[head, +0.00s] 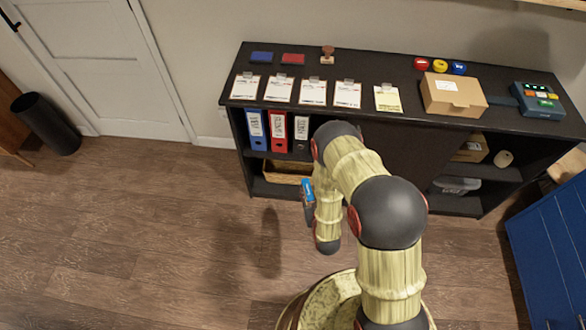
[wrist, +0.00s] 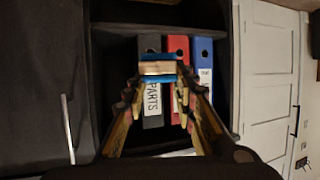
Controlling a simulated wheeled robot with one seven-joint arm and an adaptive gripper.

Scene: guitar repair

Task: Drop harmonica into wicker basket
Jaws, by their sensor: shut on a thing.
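The harmonica (head: 307,184), with blue covers and a pale middle band, is pinched between the fingertips of my gripper (wrist: 158,84). It also shows in the wrist view (wrist: 158,68), crosswise at the finger ends, in front of the binders. In the head view my gripper (head: 308,196) hangs in the air before the cabinet. The wicker basket (head: 283,171) is tan and sits in the cabinet's lower left compartment, below the binders. My arm partly hides its right side. The harmonica is outside the basket. I cannot make out the basket in the wrist view.
Blue, red and dark binders (head: 278,130) stand on the shelf above the basket. The dark cabinet (head: 385,135) carries clipboards, a cardboard box (head: 452,95) and a device (head: 537,101) on top. A blue cabinet (head: 550,245) stands at right.

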